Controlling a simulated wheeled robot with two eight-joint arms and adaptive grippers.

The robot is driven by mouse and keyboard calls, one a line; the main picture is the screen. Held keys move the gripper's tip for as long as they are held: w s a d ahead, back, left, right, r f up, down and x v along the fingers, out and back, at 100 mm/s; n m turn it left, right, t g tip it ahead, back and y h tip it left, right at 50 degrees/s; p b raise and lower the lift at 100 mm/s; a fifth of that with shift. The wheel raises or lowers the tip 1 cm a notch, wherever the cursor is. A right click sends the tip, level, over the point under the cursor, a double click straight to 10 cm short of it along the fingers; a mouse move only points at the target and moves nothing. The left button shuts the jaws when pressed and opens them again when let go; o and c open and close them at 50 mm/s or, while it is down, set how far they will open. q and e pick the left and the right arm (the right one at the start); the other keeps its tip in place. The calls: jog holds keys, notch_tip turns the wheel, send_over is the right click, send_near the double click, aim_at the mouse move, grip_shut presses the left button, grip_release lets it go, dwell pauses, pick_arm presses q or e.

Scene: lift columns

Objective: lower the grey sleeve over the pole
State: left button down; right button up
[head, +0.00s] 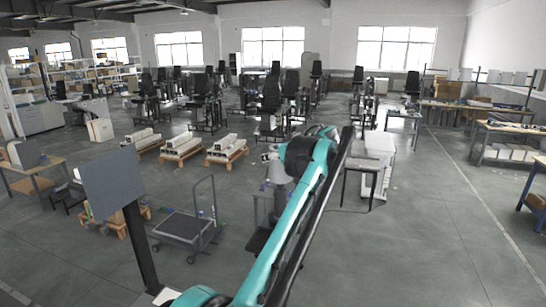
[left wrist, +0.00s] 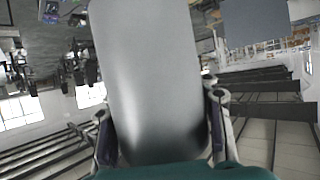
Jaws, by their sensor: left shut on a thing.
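The grey sleeve (left wrist: 150,70) fills the middle of the left wrist view as a large, smooth, rounded grey body. My left gripper (left wrist: 165,135) is shut on it, with one finger on each side. The sleeve runs out past the top edge of that view, so its far end is hidden. In the head view, a teal arm of mine rises from the bottom, but I cannot make out the gripper or the sleeve there. A long dark bar (head: 318,205) slants beside this arm; I cannot tell whether it is the pole. My right gripper is in neither view.
A grey panel (head: 113,183) on a black post (head: 141,250) stands at the near left. A flat cart (head: 187,228) is behind it. A small table (head: 368,163) stands right of the arm. The floor at the right (head: 440,230) is clear.

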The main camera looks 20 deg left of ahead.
pick_arm(q)
jog(key=shift+w+f, duration=0.1)
jog(key=shift+f, duration=0.05)
notch_tip(320, 180, down, 13)
jog(key=b, duration=0.8)
jog(key=shift+b, duration=0.3)
dwell(0.6)
jog(key=c, duration=0.6)
grip_release()
jog(key=v, duration=1.2)
